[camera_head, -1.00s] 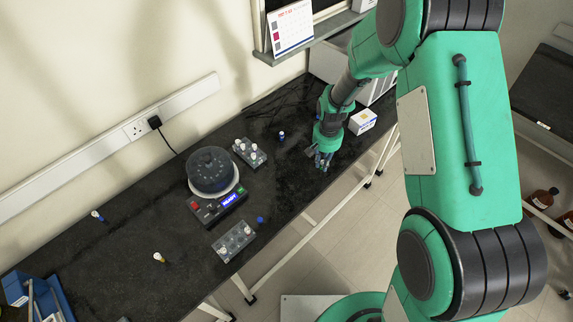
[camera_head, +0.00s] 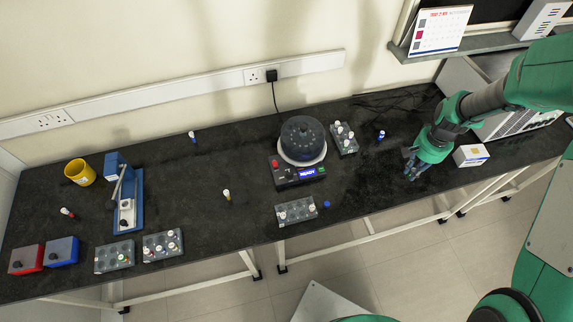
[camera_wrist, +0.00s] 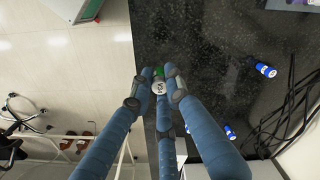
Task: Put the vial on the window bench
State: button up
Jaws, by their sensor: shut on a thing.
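My gripper (camera_head: 412,164) is low over the front part of the dark bench (camera_head: 370,205), just left of a white box. In the wrist view my gripper (camera_wrist: 160,88) is shut on a small vial (camera_wrist: 159,88) with a pale, marked top; a green patch shows just beyond it. The vial is between the fingertips, near the bench edge; whether it touches the bench I cannot tell. In the head view it is too small or hidden to make out. No label shows which bench is the window bench.
A blue-capped vial (camera_head: 381,135) stands behind and left of my gripper. The white box (camera_head: 470,155) is close on its right. A round dark-lidded machine (camera_head: 302,140), vial racks (camera_head: 344,139) and a yellow cup (camera_head: 80,172) stand farther left. Black cables (camera_wrist: 290,115) lie on the bench.

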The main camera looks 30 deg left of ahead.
jog(key=s+a, duration=1.5)
jog(key=a, duration=0.3)
jog(key=s+a+b, duration=0.1)
jog(key=s+a, duration=0.3)
jog(key=s, duration=0.6)
jog(key=s+a, duration=0.3)
jog(key=s, duration=0.6)
jog(key=shift+n, duration=0.3)
jog(key=shift+a+f, duration=0.15)
jog(key=shift+f, duration=2.4)
jog(key=w+a, duration=0.3)
jog(key=a, duration=0.1)
jog(key=w+a+f+b, duration=0.1)
jog(key=w+a, duration=0.3)
jog(key=w+a+b, duration=0.1)
jog(key=w+a, duration=0.2)
jog(key=a, duration=0.1)
jog(key=shift+w+f, duration=0.2)
jog(key=shift+f, duration=0.1)
